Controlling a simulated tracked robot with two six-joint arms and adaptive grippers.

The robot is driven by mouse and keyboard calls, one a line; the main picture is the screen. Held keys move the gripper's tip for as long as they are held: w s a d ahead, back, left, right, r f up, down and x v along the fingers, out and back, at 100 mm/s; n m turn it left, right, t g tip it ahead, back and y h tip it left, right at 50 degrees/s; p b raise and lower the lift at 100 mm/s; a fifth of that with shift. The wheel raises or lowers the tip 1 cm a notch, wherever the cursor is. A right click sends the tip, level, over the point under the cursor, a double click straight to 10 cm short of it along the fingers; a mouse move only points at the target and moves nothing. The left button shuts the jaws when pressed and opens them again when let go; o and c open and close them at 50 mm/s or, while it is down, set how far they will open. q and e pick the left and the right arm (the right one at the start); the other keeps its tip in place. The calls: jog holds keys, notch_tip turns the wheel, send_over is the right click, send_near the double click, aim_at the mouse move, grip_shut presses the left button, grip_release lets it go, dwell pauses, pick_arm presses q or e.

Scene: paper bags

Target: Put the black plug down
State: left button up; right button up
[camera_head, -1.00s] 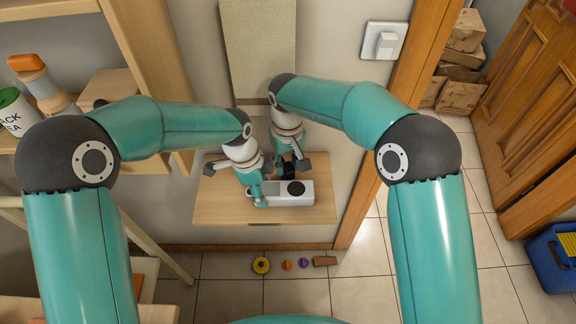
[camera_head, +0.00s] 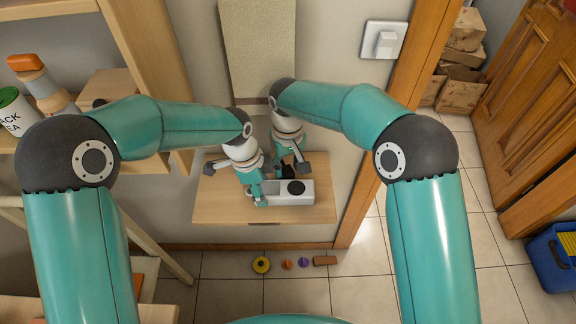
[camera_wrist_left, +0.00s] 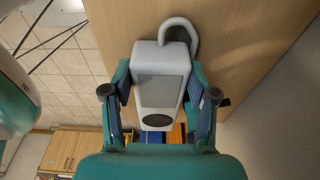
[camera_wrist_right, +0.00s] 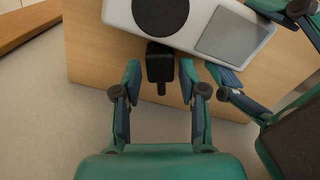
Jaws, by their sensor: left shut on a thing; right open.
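The black plug (camera_wrist_right: 159,63) is a small block with a short stub. In the right wrist view it sits between the fingers of my right gripper (camera_wrist_right: 160,78), which is open with a gap on each side. The plug is against or very near the long edge of a white device (camera_wrist_right: 122,16); I cannot tell whether they touch. The device has a black disc and a grey panel. My left gripper (camera_wrist_left: 160,100) is shut on the device, one finger on each side. In the head view the plug (camera_head: 288,172) is small and partly hidden by my right gripper (camera_head: 291,163).
The device lies on a small wooden table (camera_head: 220,208) against the wall. A grey curved loop (camera_wrist_left: 181,24) rises from its end. A wooden shelf unit (camera_head: 150,55) stands at left.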

aim_at(288, 171)
notch_tip(288, 171, up, 12)
jog(key=shift+f, duration=0.2)
dwell(0.7)
pick_arm(q)
jog(key=o, duration=1.2)
jog(key=shift+o, duration=0.2)
notch_tip(288, 171, up, 12)
jog(key=a, duration=0.2)
jog(key=shift+f, duration=0.15)
